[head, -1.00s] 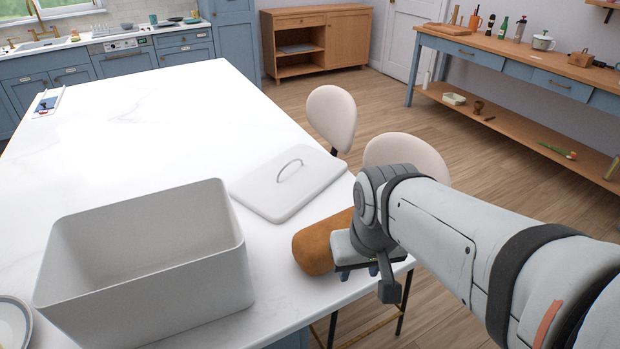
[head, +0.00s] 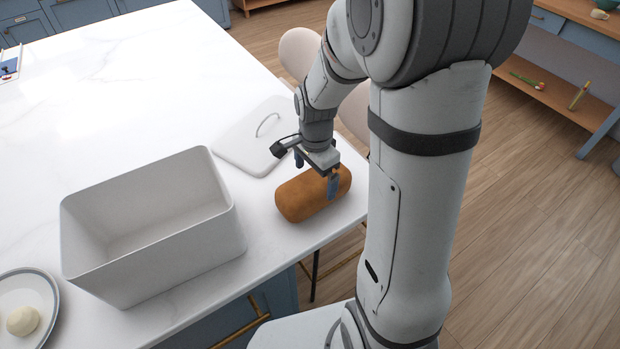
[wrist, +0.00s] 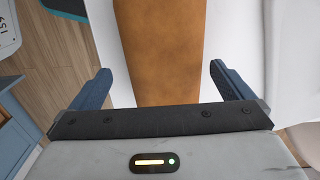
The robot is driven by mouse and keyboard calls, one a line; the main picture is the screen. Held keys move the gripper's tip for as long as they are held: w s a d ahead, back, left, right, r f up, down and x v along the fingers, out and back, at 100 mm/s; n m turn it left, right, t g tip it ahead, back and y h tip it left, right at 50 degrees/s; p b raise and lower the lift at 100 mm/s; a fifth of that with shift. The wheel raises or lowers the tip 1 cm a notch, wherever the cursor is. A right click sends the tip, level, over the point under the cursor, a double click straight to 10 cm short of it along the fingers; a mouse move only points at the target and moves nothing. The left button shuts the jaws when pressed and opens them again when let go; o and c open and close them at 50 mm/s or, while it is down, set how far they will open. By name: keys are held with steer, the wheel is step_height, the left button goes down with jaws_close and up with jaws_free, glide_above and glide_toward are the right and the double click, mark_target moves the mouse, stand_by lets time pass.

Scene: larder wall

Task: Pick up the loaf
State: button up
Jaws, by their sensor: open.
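The loaf (head: 300,198) is a brown, rounded block lying on the white marble counter near its right edge. In the head view my gripper (head: 318,172) is over the loaf, with one finger in front of its near side. In the wrist view the loaf (wrist: 162,50) runs up the picture between the two blue fingers of my gripper (wrist: 165,85). My gripper is open and holds nothing. The far finger is partly hidden in the head view.
An open, empty white bin (head: 150,225) stands left of the loaf. Its flat lid (head: 245,140) with a handle lies behind. A plate (head: 40,300) with a pale round item is at the lower left. Pale chairs (head: 300,52) stand beside the counter's right edge.

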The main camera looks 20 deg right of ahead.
steer(key=shift+w+d+f+p, duration=0.15)
steer(key=shift+f+p, duration=0.2)
steer(key=shift+f, duration=1.4)
steer(key=shift+w+f+p, duration=0.1)
steer(key=shift+f+p, duration=0.25)
steer(key=shift+f, duration=1.35)
steer(key=shift+c, duration=0.2)
steer(key=c, duration=1.1)
